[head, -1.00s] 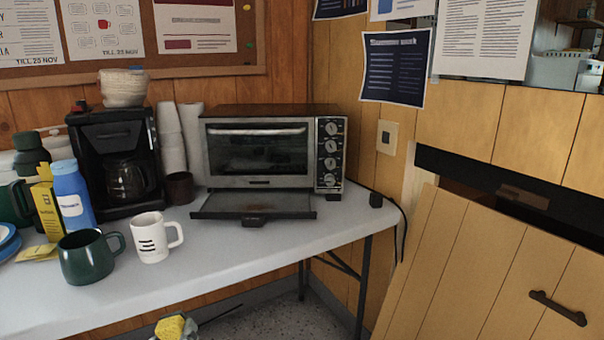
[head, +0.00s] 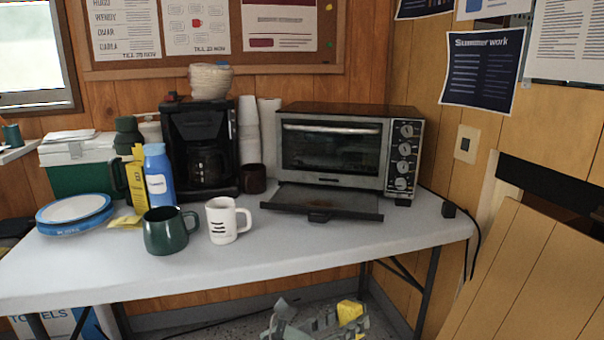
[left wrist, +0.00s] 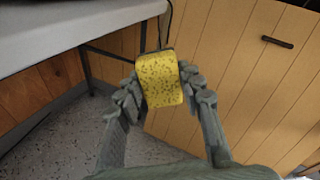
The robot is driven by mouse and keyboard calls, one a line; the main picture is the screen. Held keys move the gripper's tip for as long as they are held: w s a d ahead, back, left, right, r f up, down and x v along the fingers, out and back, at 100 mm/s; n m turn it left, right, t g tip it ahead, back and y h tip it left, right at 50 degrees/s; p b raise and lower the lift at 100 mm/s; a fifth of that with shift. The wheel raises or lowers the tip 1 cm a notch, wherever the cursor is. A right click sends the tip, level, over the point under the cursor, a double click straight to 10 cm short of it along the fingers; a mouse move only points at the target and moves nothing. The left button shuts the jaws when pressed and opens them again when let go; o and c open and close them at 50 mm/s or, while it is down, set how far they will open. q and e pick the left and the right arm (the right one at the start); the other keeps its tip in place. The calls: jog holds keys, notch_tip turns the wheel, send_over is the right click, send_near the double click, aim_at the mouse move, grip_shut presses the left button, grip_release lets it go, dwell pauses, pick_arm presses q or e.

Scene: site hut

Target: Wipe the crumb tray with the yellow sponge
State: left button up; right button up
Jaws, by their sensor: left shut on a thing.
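The crumb tray (head: 350,205) is a dark, flat tray pulled out below the toaster oven (head: 335,150), with a brownish patch on its surface. My left gripper (head: 335,318) is low in the head view, in front of and below the table's edge. It is shut on the yellow sponge (head: 350,311). In the left wrist view the sponge (left wrist: 159,80) is speckled and sits between the two fingers, apart from the table. My right gripper is in neither view.
A white table (head: 200,275) carries a green mug (head: 166,232), a white mug (head: 223,222), a blue bottle (head: 159,180), stacked plates (head: 74,214) and a coffee maker (head: 201,140). A wooden panel (head: 530,270) leans at the right. The table before the tray is clear.

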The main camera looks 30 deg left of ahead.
pick_arm(q)
jog(key=s+a+m+g+h, duration=0.4)
jog(key=s+a+m+g, duration=0.7)
jog(key=a+m+g, duration=0.4)
jog(key=shift+s+a+m+g+h, duration=0.3)
jog(key=shift+s+a+m+g, duration=0.15)
jog(key=shift+g, duration=0.35)
